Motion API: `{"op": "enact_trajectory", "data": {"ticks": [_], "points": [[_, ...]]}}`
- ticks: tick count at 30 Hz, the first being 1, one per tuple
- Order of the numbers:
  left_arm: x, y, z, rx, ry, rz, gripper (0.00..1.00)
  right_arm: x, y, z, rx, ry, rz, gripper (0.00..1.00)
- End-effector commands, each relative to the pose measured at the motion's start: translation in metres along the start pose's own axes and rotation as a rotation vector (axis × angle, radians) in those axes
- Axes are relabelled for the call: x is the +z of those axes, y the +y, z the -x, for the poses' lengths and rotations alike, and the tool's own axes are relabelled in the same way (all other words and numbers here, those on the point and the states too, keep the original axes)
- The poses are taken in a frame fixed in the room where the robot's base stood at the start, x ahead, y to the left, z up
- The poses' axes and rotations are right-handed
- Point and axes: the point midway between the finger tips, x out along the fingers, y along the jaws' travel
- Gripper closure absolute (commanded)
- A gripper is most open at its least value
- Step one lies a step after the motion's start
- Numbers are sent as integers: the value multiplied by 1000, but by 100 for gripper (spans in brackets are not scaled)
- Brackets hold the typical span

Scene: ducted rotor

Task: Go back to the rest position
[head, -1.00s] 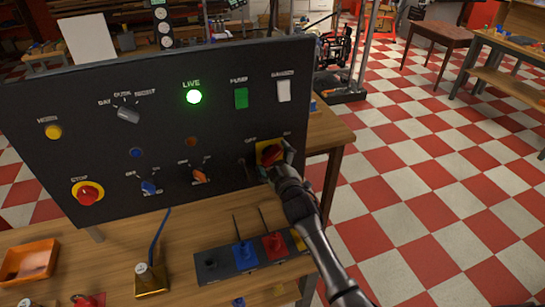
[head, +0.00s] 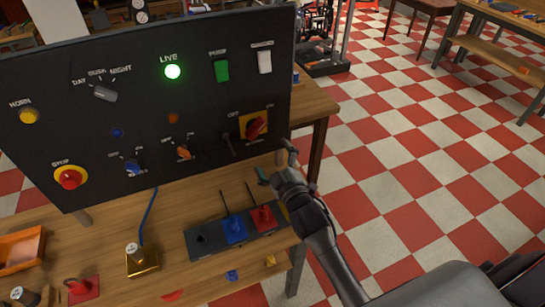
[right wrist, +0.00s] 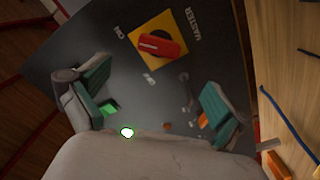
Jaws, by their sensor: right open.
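My right gripper (head: 277,166) is open and empty in the head view, in front of the panel's lower right edge and apart from it. In the right wrist view its two green-padded fingers (right wrist: 155,107) stand wide apart. The black control panel (head: 60,130) stands upright on the wooden table. Its red MASTER switch (head: 257,127) on a yellow plate is up and left of the right gripper; it also shows in the right wrist view (right wrist: 160,46), beyond the fingers. The green LIVE lamp (head: 173,72) is lit. My left gripper is not in view.
On the table in front of the panel lie a dark block with blue and red parts (head: 235,230), a brass block (head: 142,262) with a blue cable and an orange tray (head: 20,245). The table's right edge is near my right arm. The checkered floor (head: 400,180) to the right is clear.

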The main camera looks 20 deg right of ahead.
Motion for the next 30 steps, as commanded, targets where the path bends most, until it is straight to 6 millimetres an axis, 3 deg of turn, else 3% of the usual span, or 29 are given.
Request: {"op": "enact_trajectory", "data": {"ticks": [16, 20, 23, 27, 30], "points": [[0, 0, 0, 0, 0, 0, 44, 0, 0, 3, 0, -1, -1, 0], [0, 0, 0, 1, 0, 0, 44, 11, -5, 15, -34, -66, -43, 0], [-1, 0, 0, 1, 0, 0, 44, 32, -17, 43, -107, -208, -130, 0], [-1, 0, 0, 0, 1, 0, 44, 62, -40, 110, -246, -483, -295, 0], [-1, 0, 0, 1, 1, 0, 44, 71, -53, 153, -324, -639, -377, 0]]}}
